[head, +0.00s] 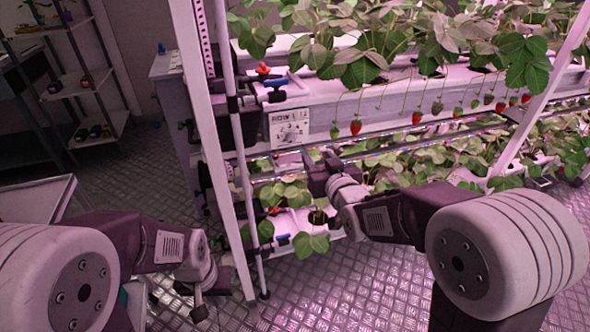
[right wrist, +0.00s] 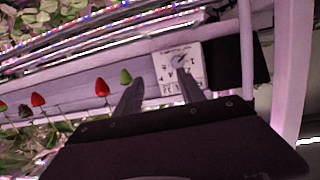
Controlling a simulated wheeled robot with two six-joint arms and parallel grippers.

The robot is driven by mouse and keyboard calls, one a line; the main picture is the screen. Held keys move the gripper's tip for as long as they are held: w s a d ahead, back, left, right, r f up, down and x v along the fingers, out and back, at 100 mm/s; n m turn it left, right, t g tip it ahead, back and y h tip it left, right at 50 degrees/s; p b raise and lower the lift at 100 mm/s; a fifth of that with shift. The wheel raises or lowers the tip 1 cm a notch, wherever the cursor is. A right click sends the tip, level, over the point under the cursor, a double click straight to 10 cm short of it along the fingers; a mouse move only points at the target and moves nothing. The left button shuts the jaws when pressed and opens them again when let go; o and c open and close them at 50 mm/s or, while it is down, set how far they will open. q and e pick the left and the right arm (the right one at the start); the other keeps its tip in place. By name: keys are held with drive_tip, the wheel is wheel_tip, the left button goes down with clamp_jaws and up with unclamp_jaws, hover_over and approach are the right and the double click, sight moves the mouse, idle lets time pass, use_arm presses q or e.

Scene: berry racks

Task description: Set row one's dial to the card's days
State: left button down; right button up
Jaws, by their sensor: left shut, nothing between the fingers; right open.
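The row one panel (head: 289,127) is a white plate lettered "ROW" on the front of the upper rack, with a round dial (head: 290,138) in its lower half. In the right wrist view the panel (right wrist: 168,60) lies just beyond the fingers, with its dial (right wrist: 180,62) near the right fingertip. The dial's exact setting is too small to read. My right gripper (head: 322,178) is open and empty, below and right of the panel in the head view; its fingers (right wrist: 160,79) point toward the panel. My left gripper (head: 207,288) is shut and empty, low at left. I cannot make out a card.
A white upright post (head: 213,150) stands left of the panel. Red and blue valve handles (head: 263,69) sit above it. Strawberries (head: 356,127) hang along the rack's front to the right.

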sight(292, 140)
drive_tip(key=w+a+b, duration=0.1)
drive_tip(key=w+a, duration=0.1)
drive_tip(key=w, duration=0.1)
drive_tip(key=w+a+f+t+y+b, duration=0.1)
drive_tip(key=w+a, duration=0.1)
drive_tip(key=w, duration=0.1)
drive_tip(key=w+a+t+b, duration=0.1)
drive_tip(key=w+a+b, duration=0.1)
drive_tip(key=w, duration=0.1)
drive_tip(key=shift+w+a+f+n+y, duration=0.2)
drive_tip(key=shift+w+n+y, duration=0.05)
drive_tip(key=shift+n+y, duration=0.15)
use_arm(q)
wheel_tip(292, 140, down, 7)
use_arm(e)
clamp_jaws()
